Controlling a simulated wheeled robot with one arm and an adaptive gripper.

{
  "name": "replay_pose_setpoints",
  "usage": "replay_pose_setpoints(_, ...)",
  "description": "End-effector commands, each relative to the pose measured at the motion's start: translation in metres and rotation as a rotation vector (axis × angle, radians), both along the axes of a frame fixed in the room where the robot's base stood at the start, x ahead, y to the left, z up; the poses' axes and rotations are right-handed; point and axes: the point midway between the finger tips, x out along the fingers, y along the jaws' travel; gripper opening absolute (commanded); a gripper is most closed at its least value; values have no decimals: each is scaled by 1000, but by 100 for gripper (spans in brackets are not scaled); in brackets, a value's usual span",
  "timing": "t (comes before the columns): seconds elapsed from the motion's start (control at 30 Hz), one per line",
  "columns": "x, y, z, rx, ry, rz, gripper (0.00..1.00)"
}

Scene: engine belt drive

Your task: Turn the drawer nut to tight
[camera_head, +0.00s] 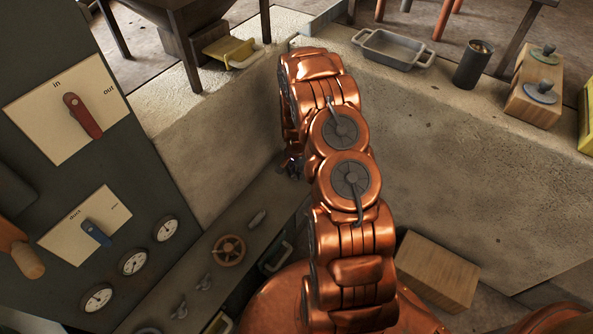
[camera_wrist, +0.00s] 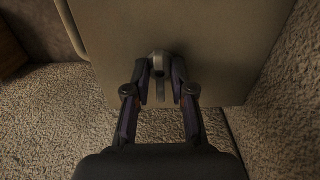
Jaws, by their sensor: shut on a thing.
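In the wrist view the drawer nut (camera_wrist: 158,58) is a small grey metal piece on a flat grey-beige panel (camera_wrist: 215,45). A short bar or pointer hangs below the nut. My gripper (camera_wrist: 161,72) has one fingertip on each side of the nut and is shut on it. How tight the nut is cannot be told. In the head view my gripper (camera_head: 293,166) is small and dark, beside the low wall, mostly hidden by my copper arm. The nut is not visible there.
In the wrist view a handle bar (camera_wrist: 72,30) runs along the panel's left edge, and rough stone surrounds it. In the head view a dark control panel (camera_head: 100,165) with levers and gauges stands left. A wooden block (camera_head: 437,271) lies right of my arm.

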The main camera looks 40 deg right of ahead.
Motion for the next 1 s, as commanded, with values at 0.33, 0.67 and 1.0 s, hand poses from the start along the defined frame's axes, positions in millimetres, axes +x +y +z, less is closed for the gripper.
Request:
replay_pose_setpoints(0.33, 0, 1, 0, 1, 0, -9, 0)
replay_pose_setpoints(0.67, 0, 0, 0, 0, 0, -9, 45)
replay_pose_setpoints(1.0, 0, 0, 0, 0, 0, -9, 49)
